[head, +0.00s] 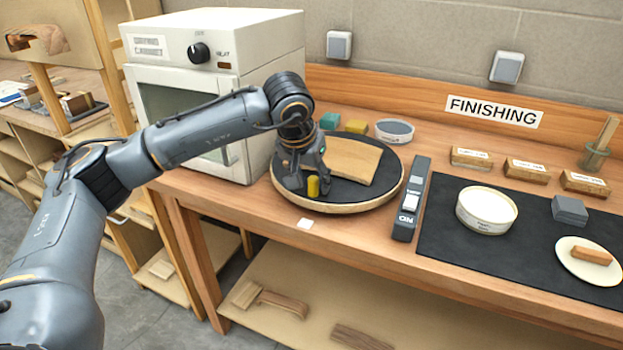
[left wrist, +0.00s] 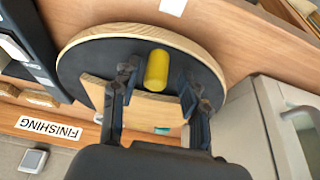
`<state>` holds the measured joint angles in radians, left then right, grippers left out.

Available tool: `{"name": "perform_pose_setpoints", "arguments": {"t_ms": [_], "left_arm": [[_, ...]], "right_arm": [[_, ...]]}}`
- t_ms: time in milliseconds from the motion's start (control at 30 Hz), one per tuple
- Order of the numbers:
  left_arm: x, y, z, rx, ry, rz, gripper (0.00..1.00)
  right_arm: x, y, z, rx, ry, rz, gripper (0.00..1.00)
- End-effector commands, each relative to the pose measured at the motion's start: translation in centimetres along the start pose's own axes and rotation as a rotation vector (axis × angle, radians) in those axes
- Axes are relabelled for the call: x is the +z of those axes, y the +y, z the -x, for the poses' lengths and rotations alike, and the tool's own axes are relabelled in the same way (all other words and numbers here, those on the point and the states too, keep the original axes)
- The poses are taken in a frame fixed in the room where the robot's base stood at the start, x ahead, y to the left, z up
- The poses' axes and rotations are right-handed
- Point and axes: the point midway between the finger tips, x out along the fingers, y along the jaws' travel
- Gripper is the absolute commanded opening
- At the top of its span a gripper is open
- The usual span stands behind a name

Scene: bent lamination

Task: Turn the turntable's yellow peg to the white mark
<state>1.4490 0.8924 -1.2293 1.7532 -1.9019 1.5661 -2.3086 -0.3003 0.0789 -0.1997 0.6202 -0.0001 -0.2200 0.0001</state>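The round turntable (head: 385,185) has a black top and a light wooden rim, and it also shows in the left wrist view (left wrist: 75,65). Its yellow peg (head: 313,187) stands near the front-left edge. The white mark (head: 304,223) is a small square on the bench just in front of the turntable, slightly left of the peg; it shows at the top of the left wrist view (left wrist: 173,6). My left gripper (head: 302,180) is low at the peg. In the left wrist view its open fingers (left wrist: 157,85) lie either side of the peg (left wrist: 157,70), with gaps. My right gripper is not in view.
A curved wooden piece (head: 352,160) lies on the turntable. A white oven (head: 215,75) stands close on the left. A grey switch box (head: 411,200) sits close on the right, beside a black mat (head: 450,235) with a round tin (head: 487,208). Small blocks and a dish stand behind.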

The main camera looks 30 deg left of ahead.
Motion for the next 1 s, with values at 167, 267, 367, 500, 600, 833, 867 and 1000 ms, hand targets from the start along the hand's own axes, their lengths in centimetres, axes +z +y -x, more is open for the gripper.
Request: {"name": "perform_pose_setpoints", "arguments": {"t_ms": [167, 267, 367, 500, 600, 833, 867, 1000], "left_arm": [[0.0, 0.1, 0.3, 0.002, 0.0, -0.002, 0.45], [0.0, 0.1, 1.3, 0.001, 0.001, -0.002, 0.45], [-0.1, 0.1, 3.1, 0.002, 0.003, -0.002, 0.45], [-0.1, 0.0, 6.2, 0.002, 0.004, 0.0, 0.45], [0.0, 0.0, 8.3, 0.002, 0.004, 0.0, 0.45], [0.0, -0.1, 11.4, 0.001, 0.002, 0.0, 0.45], [0.0, -0.1, 11.6, 0.001, 0.001, 0.0, 0.45], [0.1, -0.1, 12.0, 0.001, 0.0, 0.0, 0.45]], "right_arm": [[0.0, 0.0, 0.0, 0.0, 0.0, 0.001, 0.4], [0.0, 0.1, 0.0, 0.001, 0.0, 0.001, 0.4], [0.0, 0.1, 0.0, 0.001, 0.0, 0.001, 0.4], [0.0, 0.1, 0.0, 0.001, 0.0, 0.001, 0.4], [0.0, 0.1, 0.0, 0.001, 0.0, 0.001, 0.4], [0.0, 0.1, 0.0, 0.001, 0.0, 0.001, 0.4], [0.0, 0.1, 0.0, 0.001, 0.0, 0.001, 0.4], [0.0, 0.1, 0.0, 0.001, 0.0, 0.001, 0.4]]}}
